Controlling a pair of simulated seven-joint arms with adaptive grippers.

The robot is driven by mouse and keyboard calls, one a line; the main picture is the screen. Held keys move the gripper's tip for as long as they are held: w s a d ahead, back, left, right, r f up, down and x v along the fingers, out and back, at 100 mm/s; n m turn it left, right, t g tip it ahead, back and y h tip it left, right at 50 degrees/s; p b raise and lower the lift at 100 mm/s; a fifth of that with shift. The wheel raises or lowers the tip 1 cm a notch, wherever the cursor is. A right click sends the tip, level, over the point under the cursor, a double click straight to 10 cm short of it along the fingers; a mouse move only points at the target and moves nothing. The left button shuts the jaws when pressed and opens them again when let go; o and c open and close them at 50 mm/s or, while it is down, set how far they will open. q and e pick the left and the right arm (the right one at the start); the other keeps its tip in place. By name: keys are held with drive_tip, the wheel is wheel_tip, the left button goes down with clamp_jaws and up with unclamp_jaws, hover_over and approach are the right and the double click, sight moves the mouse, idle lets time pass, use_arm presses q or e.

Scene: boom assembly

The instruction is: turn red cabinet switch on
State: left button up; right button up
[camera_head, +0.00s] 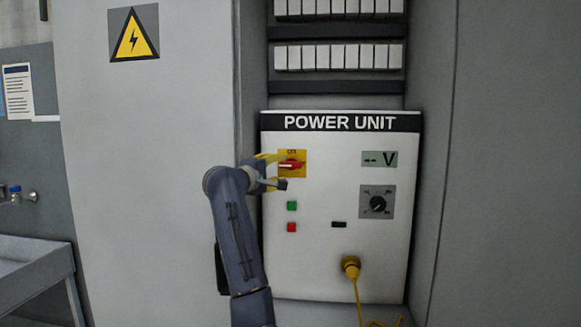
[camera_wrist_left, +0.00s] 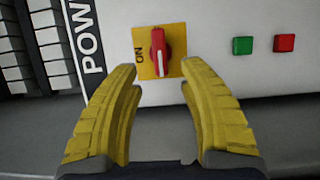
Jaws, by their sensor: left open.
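The red switch (camera_head: 291,165) sits on a yellow plate (camera_head: 299,155) at the upper left of the white POWER UNIT panel (camera_head: 330,265). In the head view its handle lies roughly sideways. In the left wrist view the red switch (camera_wrist_left: 160,50) has a white line on its handle, and the word ON stands to its left on the plate. My left gripper (camera_head: 284,171) is open in front of the switch. In the left wrist view its two yellow fingers (camera_wrist_left: 159,80) stand apart, with the switch ahead between their tips. Neither finger visibly grips it. My right gripper is not in view.
Below the switch are a green button (camera_head: 292,206) and a red button (camera_head: 291,227). A black dial (camera_head: 377,204) and a display (camera_head: 379,159) are at the right. A yellow plug (camera_head: 350,266) with a cable hangs low. Cabinet walls flank the panel.

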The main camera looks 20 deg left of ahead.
sight(289, 165)
use_arm(q)
drive_tip(key=shift+x, duration=4.3)
clamp_jaws()
